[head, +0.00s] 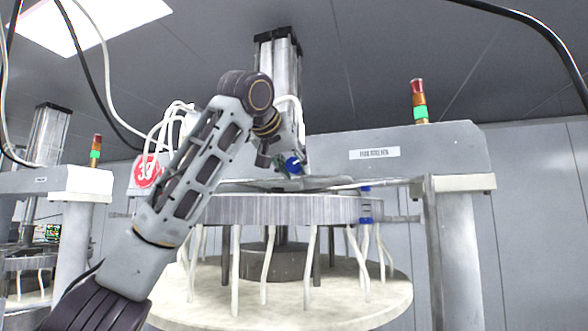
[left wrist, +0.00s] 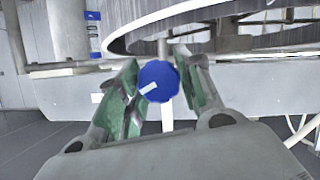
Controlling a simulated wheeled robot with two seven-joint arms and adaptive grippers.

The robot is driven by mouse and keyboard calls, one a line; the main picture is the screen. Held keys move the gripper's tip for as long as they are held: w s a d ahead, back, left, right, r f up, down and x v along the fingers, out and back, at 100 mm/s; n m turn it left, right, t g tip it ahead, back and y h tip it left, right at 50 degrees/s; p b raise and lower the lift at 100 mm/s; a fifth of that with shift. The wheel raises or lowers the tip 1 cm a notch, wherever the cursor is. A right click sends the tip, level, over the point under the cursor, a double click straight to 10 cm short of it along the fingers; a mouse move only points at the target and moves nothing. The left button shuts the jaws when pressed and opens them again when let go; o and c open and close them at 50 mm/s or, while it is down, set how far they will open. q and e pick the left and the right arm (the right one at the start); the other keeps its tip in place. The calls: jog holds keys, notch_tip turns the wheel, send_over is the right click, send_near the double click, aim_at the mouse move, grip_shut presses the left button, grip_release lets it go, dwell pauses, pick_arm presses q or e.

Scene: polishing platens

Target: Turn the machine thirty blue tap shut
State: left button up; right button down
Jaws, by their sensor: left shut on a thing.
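The blue tap (left wrist: 158,82) is a round knob with a white mark slanting on its face. It sits between the green-padded fingers of my left gripper (left wrist: 157,72), which is shut on it. In the head view the tap (head: 293,164) shows as a small blue spot beside my left gripper (head: 284,167), above the machine's grey ring platen (head: 275,210). My arm and gripper hide part of the tap's surroundings there. A red round sign (head: 147,171) with a white number, seemingly 30, is on the machine's left side. My right gripper is not in view.
Another blue fitting (head: 366,190) is at the platen's right edge. White hoses hang beneath the platen over a pale round table (head: 350,300). A grey beam (head: 430,148) with a signal light (head: 419,102) stands behind. A similar machine (head: 60,180) is at the left.

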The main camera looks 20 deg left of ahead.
pick_arm(q)
jog(key=n+h+b, duration=0.1)
jog(key=n+b, duration=0.1)
jog(key=n+h+b, duration=0.2)
jog(key=n, duration=0.1)
jog(key=shift+f+t, duration=0.2)
jog(key=shift+t, duration=0.2)
jog(key=n+h+b, duration=0.1)
jog(key=n+b, duration=0.1)
jog(key=shift+n+t, duration=0.3)
jog(key=shift+a+n+t+h+b, duration=0.1)
jog(key=shift+n+t+h+b, duration=0.2)
jog(key=shift+n+h+b, duration=0.45)
jog(key=shift+n, duration=0.25)
jog(key=o, duration=1)
jog(key=shift+a+r, duration=0.1)
jog(key=shift+o, duration=0.2)
jog(key=shift+s, duration=0.1)
